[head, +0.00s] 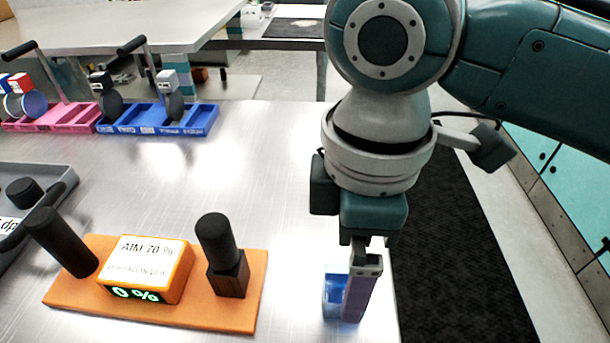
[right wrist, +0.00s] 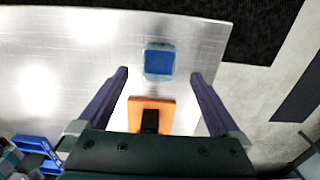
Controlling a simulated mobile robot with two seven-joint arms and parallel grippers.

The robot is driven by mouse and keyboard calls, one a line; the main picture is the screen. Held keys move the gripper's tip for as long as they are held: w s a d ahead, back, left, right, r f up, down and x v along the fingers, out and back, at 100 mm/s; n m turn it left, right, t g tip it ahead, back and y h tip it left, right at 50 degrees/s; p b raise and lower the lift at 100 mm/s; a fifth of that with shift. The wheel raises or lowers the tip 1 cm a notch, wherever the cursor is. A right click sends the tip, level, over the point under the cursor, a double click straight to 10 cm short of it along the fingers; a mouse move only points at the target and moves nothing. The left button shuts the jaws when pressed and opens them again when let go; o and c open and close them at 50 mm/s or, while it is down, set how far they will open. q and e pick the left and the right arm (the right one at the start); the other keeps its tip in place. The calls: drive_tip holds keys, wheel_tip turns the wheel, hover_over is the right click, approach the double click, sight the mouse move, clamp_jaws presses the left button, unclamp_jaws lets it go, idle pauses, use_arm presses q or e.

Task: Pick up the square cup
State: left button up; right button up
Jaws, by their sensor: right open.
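The square cup (head: 331,301) is translucent blue and stands near the right edge of the metal table, partly hidden behind a finger of my right gripper (head: 355,312). In the right wrist view the cup (right wrist: 159,60) shows as a blue square from above. My right gripper (right wrist: 160,75) is open there, with its two fingers spread wide to either side and the cup just beyond the fingertips, centred between them. I cannot tell whether a finger touches the cup. My left gripper is not in view.
An orange board (head: 190,311) with black posts and a display box (head: 147,270) reading 0 % lies left of the cup. A grey tray (head: 55,172) is at far left. Blue (head: 160,129) and pink (head: 60,125) trays stand at the back. The table's middle (head: 250,180) is clear.

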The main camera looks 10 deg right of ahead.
sight(343, 294)
wheel_tip(343, 294, down, 7)
drive_tip(key=shift+b, duration=0.4)
drive_tip(key=shift+c, duration=0.4)
drive_tip(key=c, duration=1.3)
